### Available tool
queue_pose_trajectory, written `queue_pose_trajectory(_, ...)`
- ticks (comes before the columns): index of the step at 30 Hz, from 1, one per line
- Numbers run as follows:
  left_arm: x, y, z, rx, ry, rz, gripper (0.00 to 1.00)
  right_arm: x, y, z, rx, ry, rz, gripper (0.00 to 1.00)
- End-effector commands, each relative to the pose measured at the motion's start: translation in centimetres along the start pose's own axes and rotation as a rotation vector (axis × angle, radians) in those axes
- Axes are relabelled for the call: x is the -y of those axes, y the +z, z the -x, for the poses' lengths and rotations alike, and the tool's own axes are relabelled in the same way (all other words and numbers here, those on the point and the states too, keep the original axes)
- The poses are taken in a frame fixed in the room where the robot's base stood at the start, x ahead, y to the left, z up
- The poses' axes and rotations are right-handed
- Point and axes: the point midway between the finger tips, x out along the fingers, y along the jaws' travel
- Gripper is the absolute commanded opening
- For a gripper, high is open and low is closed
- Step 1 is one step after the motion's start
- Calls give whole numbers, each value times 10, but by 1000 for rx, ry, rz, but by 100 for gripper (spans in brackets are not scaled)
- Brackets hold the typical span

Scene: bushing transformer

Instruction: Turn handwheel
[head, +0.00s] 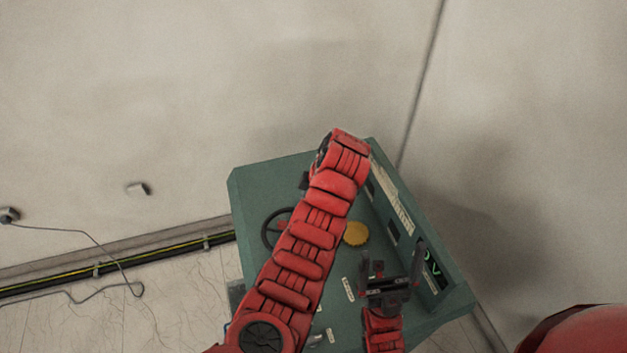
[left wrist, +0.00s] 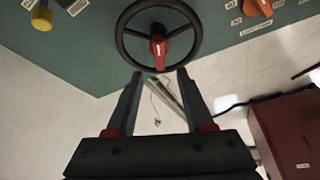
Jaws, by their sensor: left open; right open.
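The black handwheel (left wrist: 193,51) has a red part at its hub and is mounted on a green cabinet (head: 262,187). In the head view the handwheel (head: 266,238) shows at the left of the cabinet top, partly covered by my red left arm. My left gripper (left wrist: 160,74) is open and empty, its two fingertips at the near rim of the wheel in the left wrist view. I cannot tell whether they touch it. My right gripper (head: 391,262) is open and empty over the cabinet's right part.
A yellow knob (head: 356,234) sits right of the handwheel. The cabinet's raised side panel has a green-lit display (head: 431,263). An orange knob (left wrist: 257,7) and a dark red box (left wrist: 288,135) show in the left wrist view. A cable (head: 100,243) lies on the floor at left.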

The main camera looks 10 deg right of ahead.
Motion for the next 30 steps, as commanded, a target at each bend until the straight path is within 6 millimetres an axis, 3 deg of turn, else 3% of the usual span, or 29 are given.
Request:
queue_pose_trajectory(9, -1, 3, 54, 5, 3, 1, 52, 1, 4, 22, 0, 0, 0, 100)
queue_pose_trajectory(15, 0, 2, 76, 3, 0, 1, 52, 1, 5, 29, 0, 0, 0, 100)
queue_pose_trajectory(30, 0, 0, 87, 0, 0, 0, 52, 2, 5, 31, 0, 0, 0, 100)
